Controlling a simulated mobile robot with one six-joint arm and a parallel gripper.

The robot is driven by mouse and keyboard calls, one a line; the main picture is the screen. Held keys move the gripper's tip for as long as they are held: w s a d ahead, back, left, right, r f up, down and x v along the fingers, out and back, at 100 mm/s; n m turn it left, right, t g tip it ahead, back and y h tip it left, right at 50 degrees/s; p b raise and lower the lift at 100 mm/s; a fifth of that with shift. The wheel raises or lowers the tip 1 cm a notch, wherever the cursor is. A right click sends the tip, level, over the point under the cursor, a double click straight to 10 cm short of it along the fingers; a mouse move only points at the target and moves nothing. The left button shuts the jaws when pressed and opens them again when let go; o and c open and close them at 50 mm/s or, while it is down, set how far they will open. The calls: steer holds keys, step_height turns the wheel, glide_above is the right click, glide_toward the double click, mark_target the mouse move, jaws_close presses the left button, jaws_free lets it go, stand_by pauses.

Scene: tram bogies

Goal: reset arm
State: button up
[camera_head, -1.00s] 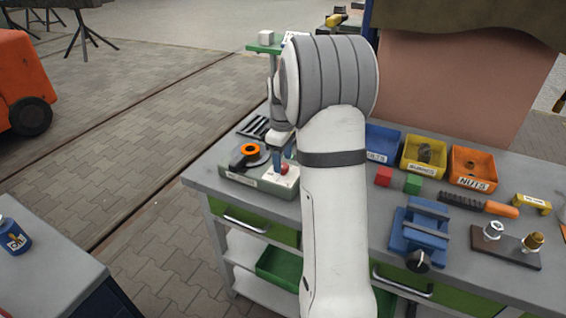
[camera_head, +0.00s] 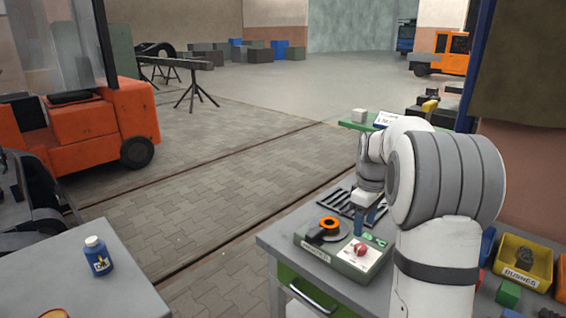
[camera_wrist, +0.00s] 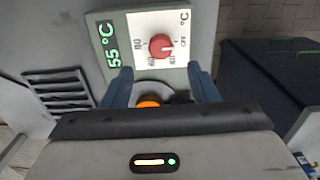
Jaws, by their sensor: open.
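My gripper (camera_wrist: 162,88) is open and empty in the wrist view, its two blue fingers spread on either side of the heater box. The grey-green box (camera_wrist: 124,55) has a red knob (camera_wrist: 162,46) and a display (camera_wrist: 111,45) reading 55 °C. In the head view my gripper (camera_head: 371,214) hangs just above the box's rear edge, partly hidden by my arm. The box (camera_head: 340,258) sits on the left end of the workbench, with its red knob (camera_head: 361,249) and an orange ring (camera_head: 329,223) on top. I cannot tell whether the fingers touch the box.
A yellow bin (camera_head: 525,264) and a green block (camera_head: 508,294) lie right of my arm on the workbench. A blue bottle (camera_head: 98,256) stands on the grey table (camera_head: 143,290) at the left. An orange forklift (camera_head: 91,125) stands behind. The paved floor between is clear.

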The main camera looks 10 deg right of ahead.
steer(key=s+a+m+t, duration=0.1)
steer(key=s+a+m, duration=0.1)
steer(key=s+a, duration=0.3)
steer(key=s+a+m+t, duration=0.1)
steer(key=s+a+m, duration=0.2)
steer(key=s, duration=0.9)
steer(key=s+a+m, duration=0.2)
steer(key=s+a, duration=0.6)
steer(key=s, duration=0.1)
steer(key=shift+s+m+t, duration=0.2)
steer(key=shift+m+t, duration=0.2)
